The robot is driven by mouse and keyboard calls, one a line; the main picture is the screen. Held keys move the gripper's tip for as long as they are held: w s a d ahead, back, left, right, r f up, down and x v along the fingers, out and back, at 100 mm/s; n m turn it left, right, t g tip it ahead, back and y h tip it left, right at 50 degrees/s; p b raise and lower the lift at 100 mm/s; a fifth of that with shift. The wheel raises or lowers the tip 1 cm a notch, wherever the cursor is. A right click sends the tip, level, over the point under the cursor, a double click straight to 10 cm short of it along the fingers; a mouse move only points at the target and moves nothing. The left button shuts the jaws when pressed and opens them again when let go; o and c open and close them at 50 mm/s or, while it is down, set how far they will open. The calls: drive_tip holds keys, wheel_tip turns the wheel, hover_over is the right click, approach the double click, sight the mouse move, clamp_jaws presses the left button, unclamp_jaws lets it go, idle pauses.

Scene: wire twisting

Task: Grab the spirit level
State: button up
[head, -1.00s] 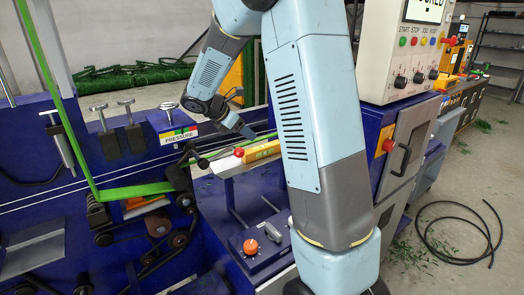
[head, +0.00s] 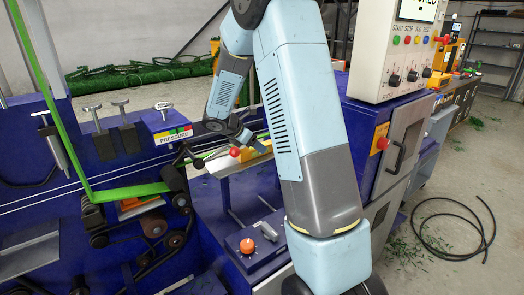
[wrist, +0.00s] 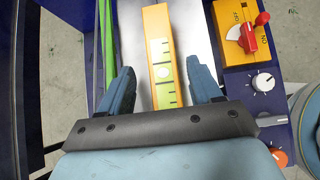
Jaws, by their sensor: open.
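The spirit level (wrist: 158,45) is a yellow-orange bar with a pale green marked face. In the wrist view it lies lengthwise on a bare metal surface, its near end between my fingers. In the head view a yellow bar (head: 262,146), which looks like the level, shows on the metal ledge, partly behind my arm. My gripper (wrist: 163,74) is open, with one blue finger on each side of the level and visible gaps between. In the head view my gripper (head: 244,136) is just above the ledge; whether it touches the level is not clear there.
A yellow switch box (wrist: 242,32) with a red lever stands close to the right of the level. A green strip (wrist: 108,45) runs on the left. A control cabinet (head: 385,45) rises to the right of my arm.

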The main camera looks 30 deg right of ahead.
drive_tip(key=shift+x, duration=0.95)
drive_tip(key=shift+c, duration=0.4)
clamp_jaws()
drive_tip(key=shift+r, duration=0.1)
